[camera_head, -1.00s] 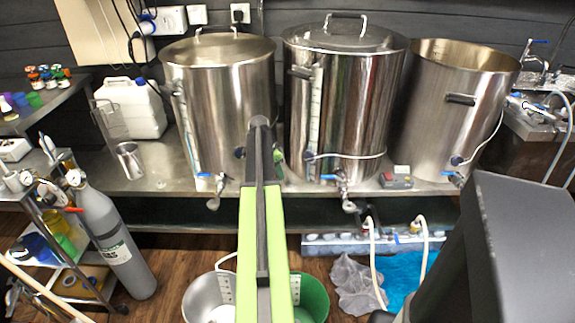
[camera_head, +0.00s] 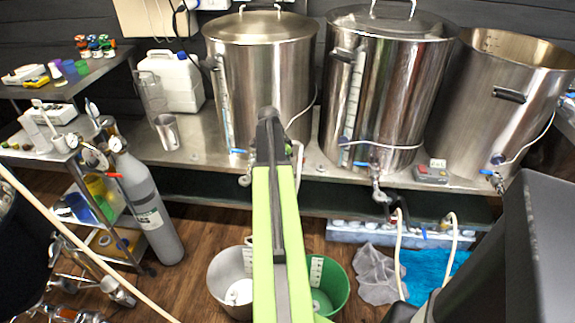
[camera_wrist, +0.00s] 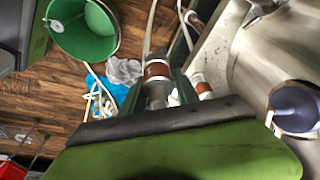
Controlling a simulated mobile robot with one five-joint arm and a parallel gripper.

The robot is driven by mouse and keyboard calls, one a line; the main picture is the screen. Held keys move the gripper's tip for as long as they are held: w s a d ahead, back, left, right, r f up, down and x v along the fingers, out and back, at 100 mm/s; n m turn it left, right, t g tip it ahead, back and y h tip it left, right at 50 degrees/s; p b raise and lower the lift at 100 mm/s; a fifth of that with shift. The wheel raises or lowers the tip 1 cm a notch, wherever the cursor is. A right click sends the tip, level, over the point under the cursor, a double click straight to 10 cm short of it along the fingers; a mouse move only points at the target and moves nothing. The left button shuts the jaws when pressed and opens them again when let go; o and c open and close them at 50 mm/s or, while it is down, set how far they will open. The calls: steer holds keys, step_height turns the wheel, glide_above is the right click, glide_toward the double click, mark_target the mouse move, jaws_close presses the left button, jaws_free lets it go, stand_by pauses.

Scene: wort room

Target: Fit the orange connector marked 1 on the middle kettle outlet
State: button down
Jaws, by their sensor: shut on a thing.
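The middle kettle (camera_head: 390,100) is a tall lidded steel pot on the bench. Its outlet (camera_head: 376,178), with a blue-handled valve, is low on its front. In the wrist view my gripper (camera_wrist: 163,92) is shut on a metal connector with an orange-brown band (camera_wrist: 157,71), a pale hose running from it. A second brown-banded fitting (camera_wrist: 203,88) shows just right of the fingers. No number is readable on either. In the head view my arm reaches toward the left kettle (camera_head: 262,85), left of the middle outlet; it hides the fingers and held connector.
The right kettle (camera_head: 505,105) is open-topped. A small grey box (camera_head: 432,174) sits on the bench between it and the middle kettle. Grey and green buckets (camera_head: 334,288), a grey cloth (camera_head: 376,275) and pale hoses (camera_head: 448,245) are below. A gas cylinder (camera_head: 148,212) stands left.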

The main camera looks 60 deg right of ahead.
steer(key=shift+r+p, duration=2)
steer(key=shift+r, duration=0.25)
steer(key=shift+f, duration=0.1)
steer(key=shift+s, duration=0.1)
